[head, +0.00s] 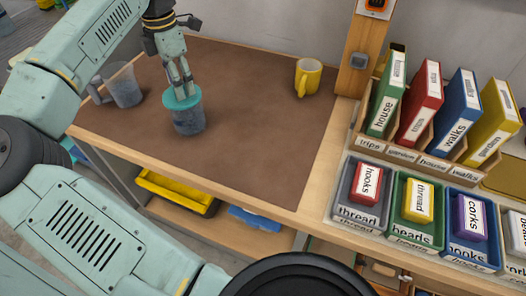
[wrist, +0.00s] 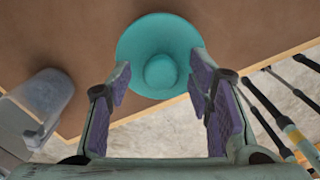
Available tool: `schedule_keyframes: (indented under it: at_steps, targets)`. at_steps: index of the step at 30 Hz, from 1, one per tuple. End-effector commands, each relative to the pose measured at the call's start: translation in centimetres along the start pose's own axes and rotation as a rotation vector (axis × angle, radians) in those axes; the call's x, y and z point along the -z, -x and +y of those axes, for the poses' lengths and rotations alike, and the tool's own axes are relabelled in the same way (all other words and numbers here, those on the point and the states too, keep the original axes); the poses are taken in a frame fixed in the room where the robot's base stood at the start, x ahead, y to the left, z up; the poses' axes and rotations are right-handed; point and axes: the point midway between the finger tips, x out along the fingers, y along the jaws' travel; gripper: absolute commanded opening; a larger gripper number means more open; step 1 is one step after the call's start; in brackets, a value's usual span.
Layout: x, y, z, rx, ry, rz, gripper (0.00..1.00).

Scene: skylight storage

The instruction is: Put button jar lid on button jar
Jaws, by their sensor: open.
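The button jar (head: 188,118) is a see-through container with dark blue-grey contents, standing on the brown mat. The teal lid (head: 172,101) sits on top of the jar's mouth. In the wrist view the lid (wrist: 158,45) is a round disc with a round knob, and it hides the jar below. My gripper (head: 183,92) is right above the lid, pointing down. In the wrist view my gripper's purple-padded fingers (wrist: 161,90) are apart on either side, with a gap to the knob. Whether the lid is fully seated I cannot tell.
A clear pitcher with a handle (head: 124,87) stands left of the jar; it also shows in the wrist view (wrist: 45,95). A yellow mug (head: 307,77) stands at the back right. Labelled binders and bins fill the right side. The brown mat (head: 255,130) is clear between.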

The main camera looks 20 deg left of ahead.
Motion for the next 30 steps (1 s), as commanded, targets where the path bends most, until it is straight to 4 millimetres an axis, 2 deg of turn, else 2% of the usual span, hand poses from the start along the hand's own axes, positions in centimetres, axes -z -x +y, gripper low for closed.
schedule_keyframes:
  at_steps: [17,30]
  targets:
    - [0.0,0.0,0.0,0.0,0.0,0.0,0.48]
    - [0.0,1.6,0.0,0.0,0.0,0.0,0.48]
